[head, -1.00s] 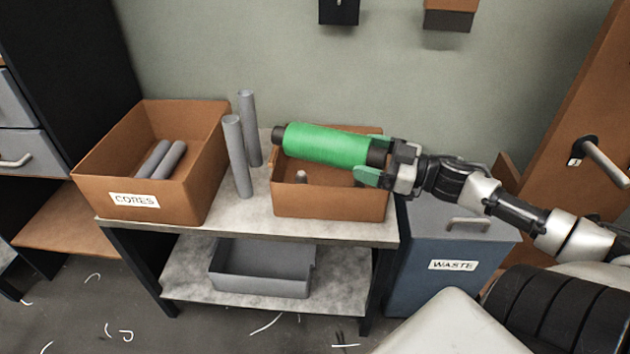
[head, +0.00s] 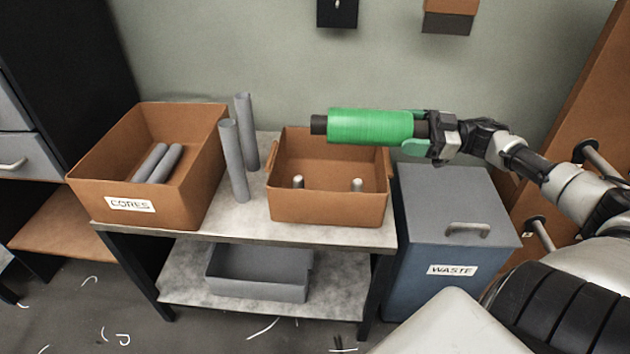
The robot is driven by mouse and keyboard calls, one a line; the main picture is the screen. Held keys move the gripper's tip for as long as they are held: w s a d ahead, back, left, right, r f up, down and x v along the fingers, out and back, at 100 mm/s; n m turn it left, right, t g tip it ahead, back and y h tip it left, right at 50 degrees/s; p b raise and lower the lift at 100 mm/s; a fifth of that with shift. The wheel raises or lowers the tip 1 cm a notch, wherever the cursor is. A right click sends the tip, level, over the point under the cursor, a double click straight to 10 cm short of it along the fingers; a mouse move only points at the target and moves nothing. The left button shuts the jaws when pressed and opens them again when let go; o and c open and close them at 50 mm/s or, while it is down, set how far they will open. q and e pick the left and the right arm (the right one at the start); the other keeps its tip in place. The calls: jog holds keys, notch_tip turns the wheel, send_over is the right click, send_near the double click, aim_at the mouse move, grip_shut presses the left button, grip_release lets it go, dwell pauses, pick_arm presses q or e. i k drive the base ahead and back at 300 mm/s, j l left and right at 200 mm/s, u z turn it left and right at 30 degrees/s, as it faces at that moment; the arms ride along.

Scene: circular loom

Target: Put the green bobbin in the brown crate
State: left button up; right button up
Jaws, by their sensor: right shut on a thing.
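The green bobbin (head: 368,126) is a thick green cylinder with dark ends, lying level in the air. My right gripper (head: 422,130) is shut on its right end. The bobbin is above the back right part of a brown crate (head: 328,208) without a label, and its right end reaches past the crate's right side. Inside this crate two short grey pegs show. A second brown crate (head: 95,197), labelled CORES, stands at the left of the table and holds grey tubes (head: 158,163). My left gripper is not in view.
Two grey tubes (head: 234,160) stand upright between the crates. A blue-grey WASTE bin (head: 455,215) with a handled lid is right of the table (head: 245,225). A grey tray (head: 258,290) sits on the lower shelf. White thread scraps lie on the floor.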

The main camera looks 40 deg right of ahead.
aim_at(331, 180)
jog(key=i+l, duration=0.15)
jog(key=l, duration=0.25)
jog(key=i+l, duration=0.15)
jog(key=l, duration=0.3)
jog(key=i+l, duration=0.1)
jog(key=l, duration=0.3)
